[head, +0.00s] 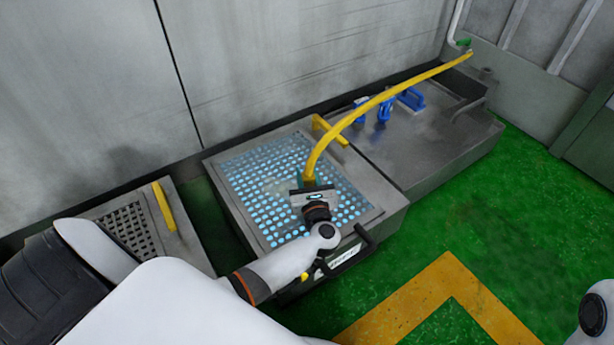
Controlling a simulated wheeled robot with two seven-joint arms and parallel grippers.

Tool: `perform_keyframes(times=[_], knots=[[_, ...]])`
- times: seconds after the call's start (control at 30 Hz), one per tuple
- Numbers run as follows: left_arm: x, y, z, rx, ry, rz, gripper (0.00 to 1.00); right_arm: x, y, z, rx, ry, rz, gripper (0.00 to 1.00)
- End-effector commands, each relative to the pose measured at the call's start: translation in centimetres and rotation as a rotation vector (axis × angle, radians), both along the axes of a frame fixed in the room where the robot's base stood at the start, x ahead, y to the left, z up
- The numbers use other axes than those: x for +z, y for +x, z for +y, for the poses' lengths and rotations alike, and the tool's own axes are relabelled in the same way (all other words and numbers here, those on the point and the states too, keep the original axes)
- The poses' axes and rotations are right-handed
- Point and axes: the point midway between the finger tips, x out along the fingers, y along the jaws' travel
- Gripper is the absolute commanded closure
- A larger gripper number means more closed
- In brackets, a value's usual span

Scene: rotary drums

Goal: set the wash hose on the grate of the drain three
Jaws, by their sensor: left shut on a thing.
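The yellow wash hose (372,105) runs from a fitting by the wall at the upper right, over a grey metal platform, and down to my left gripper. My left gripper (311,188) is shut on the hose's near end, over the lit, light-blue perforated grate (258,188) of a square drain. The gripper hides the very end of the hose, so I cannot tell whether it touches the grate. My right gripper is out of view; only a white part of my right arm shows at the lower right edge.
A second drain with a dark grate (128,226) and a yellow bar (164,206) lies to the left. Blue valve-like parts (384,108) stand on the grey platform (430,145). A yellow bracket (328,129) stands at the lit drain's back corner. Green floor (480,215) is clear at the right.

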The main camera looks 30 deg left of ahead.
Motion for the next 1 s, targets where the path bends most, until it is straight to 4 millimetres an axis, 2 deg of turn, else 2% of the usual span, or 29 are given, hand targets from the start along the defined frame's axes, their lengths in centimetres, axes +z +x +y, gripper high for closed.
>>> perform_keyframes(times=[0.1,0.13,0.27,0.63,0.77,1.0], knots=[[-0.4,0.0,0.0,0.0,-0.001,-0.001,1.0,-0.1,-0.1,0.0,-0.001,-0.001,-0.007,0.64],[-0.4,0.0,0.0,0.0,-0.001,0.0,0.7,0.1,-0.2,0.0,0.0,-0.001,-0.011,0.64],[-0.3,0.0,0.0,0.0,-0.001,0.001,0.49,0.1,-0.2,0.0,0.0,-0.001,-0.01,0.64],[0.3,0.0,0.0,-0.001,0.001,0.0,0.49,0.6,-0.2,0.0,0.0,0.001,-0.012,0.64],[0.2,-1.5,-1.5,-0.001,-0.003,0.006,0.49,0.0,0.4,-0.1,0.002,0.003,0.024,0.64],[0.3,-5.2,-5.2,0.0,-0.004,0.004,0.49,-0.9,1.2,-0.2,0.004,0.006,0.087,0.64]])
